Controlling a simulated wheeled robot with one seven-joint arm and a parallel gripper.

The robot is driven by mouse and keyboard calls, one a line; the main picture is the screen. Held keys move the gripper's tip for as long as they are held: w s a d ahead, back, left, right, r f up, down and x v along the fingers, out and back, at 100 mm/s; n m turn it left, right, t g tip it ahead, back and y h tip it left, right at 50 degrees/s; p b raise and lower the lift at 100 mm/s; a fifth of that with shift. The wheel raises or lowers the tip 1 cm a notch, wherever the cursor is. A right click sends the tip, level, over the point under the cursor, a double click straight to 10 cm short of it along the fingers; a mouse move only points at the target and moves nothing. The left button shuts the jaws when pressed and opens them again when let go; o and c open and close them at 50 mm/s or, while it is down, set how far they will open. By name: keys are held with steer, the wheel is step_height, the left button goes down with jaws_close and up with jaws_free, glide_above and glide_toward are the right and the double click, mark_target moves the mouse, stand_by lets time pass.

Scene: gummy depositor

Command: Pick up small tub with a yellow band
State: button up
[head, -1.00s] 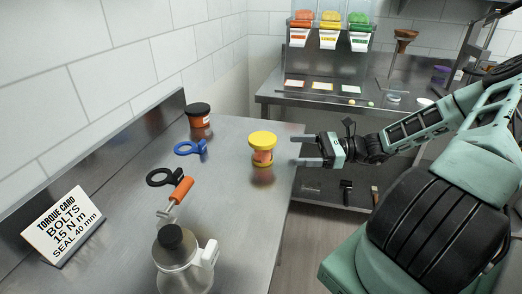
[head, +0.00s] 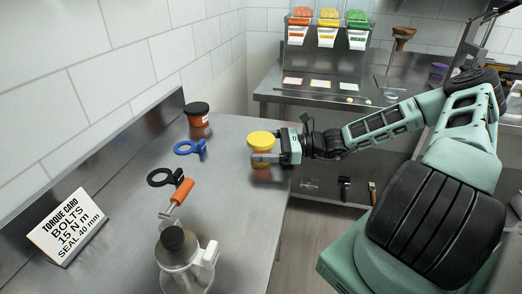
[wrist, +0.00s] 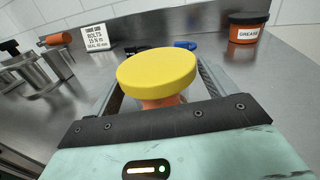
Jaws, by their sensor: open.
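The small tub with a yellow lid (head: 261,138) stands upright near the right edge of the steel table in the head view. In the wrist view the fingers lie on either side of the tub. I cannot tell whether they touch it.
A torque card (head: 67,227) leans at the left. A back bench (head: 300,97) holds coloured dispensers.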

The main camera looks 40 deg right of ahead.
steer(key=c, duration=1.2)
steer(key=shift+o, duration=0.2)
